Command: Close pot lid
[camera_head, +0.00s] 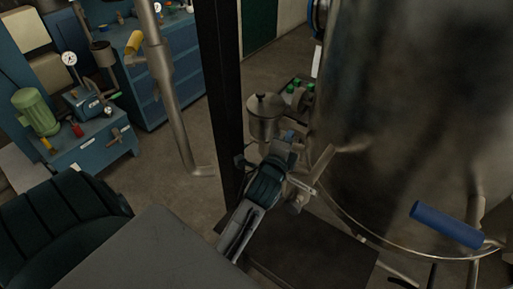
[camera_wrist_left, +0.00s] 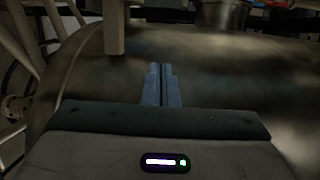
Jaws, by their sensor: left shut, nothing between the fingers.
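A small metal pot (camera_head: 265,127) stands beside the large tank, left of it in the head view. Its round lid (camera_head: 266,105), with a small dark knob on top, lies over the pot's mouth. I cannot tell whether it sits fully flush. My left gripper (camera_head: 290,136) is just right of the pot and below the lid's level, and partly overlaps the pot's lower area in the picture. In the left wrist view, its two blue fingers (camera_wrist_left: 162,84) are together with nothing between them. My right gripper is not in view.
A large metal tank (camera_head: 410,110) fills the right side, with a blue-handled lever (camera_head: 446,225) low on it. A dark upright post (camera_head: 222,90) stands left of the pot. A blue workbench (camera_head: 90,150) with equipment is at the far left. Open floor lies between.

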